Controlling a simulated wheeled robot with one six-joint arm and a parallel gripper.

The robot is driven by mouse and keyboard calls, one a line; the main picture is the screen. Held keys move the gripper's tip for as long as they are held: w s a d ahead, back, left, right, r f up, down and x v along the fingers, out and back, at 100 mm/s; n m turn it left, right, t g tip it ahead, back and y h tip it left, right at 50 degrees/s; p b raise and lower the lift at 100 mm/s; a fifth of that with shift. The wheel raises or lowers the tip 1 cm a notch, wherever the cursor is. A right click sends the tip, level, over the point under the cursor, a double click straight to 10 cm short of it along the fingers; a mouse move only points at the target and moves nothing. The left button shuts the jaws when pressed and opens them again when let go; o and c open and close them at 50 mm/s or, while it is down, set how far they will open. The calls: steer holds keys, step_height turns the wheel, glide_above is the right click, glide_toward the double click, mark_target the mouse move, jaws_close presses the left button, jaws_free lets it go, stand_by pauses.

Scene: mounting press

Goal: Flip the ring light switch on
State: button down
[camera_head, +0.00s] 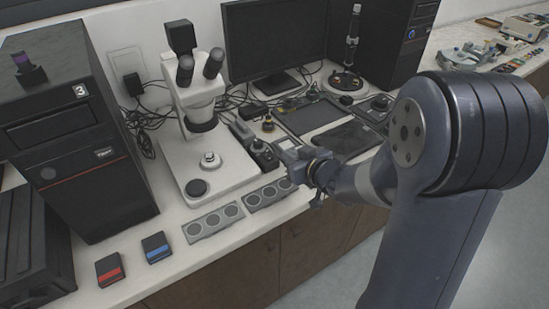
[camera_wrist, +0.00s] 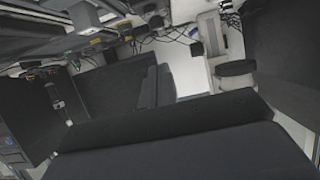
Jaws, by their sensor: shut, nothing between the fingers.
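A white stereo microscope (camera_head: 197,95) stands on a pale base (camera_head: 222,160), with a dark ring (camera_head: 201,123) below its head. Small dark control boxes (camera_head: 261,154) sit just right of the base. I cannot tell for sure which part is the ring light switch or how it is set. My gripper (camera_head: 287,158) is shut and empty, close to the right of these boxes. I cannot tell whether it touches them. In the wrist view, a large dark shape covers the lower middle, and the microscope (camera_wrist: 210,35) appears at upper right.
A black computer tower (camera_head: 75,130) stands at left. A monitor (camera_head: 272,40) and loose cables are behind. A dark tablet (camera_head: 308,116) lies at right. Grey trays with round wells (camera_head: 213,221) line the front edge, near red (camera_head: 110,269) and blue (camera_head: 156,247) boxes.

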glide_above(267, 156)
steer(key=s+d, duration=0.2)
steer(key=f, duration=0.3)
steer(key=shift+s+a+f+p, duration=0.15)
steer(key=shift+s+f+p, duration=0.1)
steer(key=shift+p, duration=0.1)
step_height(267, 156, down, 3)
steer(key=shift+s+r, duration=0.15)
steer(key=shift+r, duration=0.05)
steer(key=shift+d+f, duration=0.2)
steer(key=shift+f, duration=0.5)
steer(key=shift+s+f+b, duration=0.15)
steer(key=shift+f+b, duration=0.35)
steer(key=shift+b, duration=0.2)
steer(key=shift+d+r, duration=0.1)
steer(key=shift+r, duration=0.05)
steer(key=shift+r+p, duration=0.65)
steer(key=shift+r, duration=0.15)
